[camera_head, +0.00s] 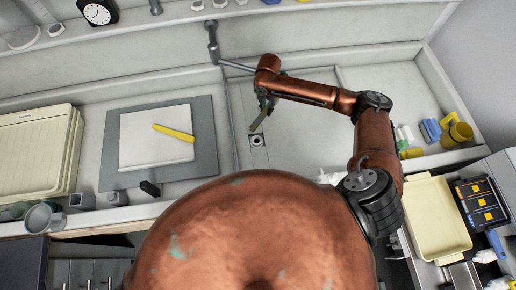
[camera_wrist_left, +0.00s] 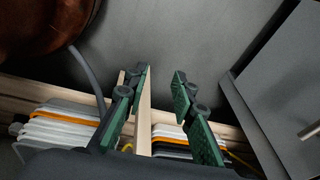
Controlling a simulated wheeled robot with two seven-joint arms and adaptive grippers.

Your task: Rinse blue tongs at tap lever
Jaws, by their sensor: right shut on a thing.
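My right gripper (camera_head: 264,104) reaches down into the sink (camera_head: 310,125), near the drain (camera_head: 257,141). It is shut on a thin, greyish piece (camera_head: 257,124), which points down towards the drain. It looks like the tongs, but its blue colour does not show clearly. The grey tap (camera_head: 213,48) stands at the back of the sink, its long arm reaching right towards my right wrist. Its lever is too small to make out. My left gripper (camera_wrist_left: 158,78) is open and empty in the left wrist view, and is hidden in the head view.
A yellow strip-like item (camera_head: 173,132) lies on a white board on a grey mat (camera_head: 205,165), left of the sink. Cream trays (camera_head: 40,150) are stacked at far left. A blue item (camera_head: 430,130) and yellow mug (camera_head: 457,131) stand right. White-and-orange items (camera_wrist_left: 60,125) lie below my left gripper.

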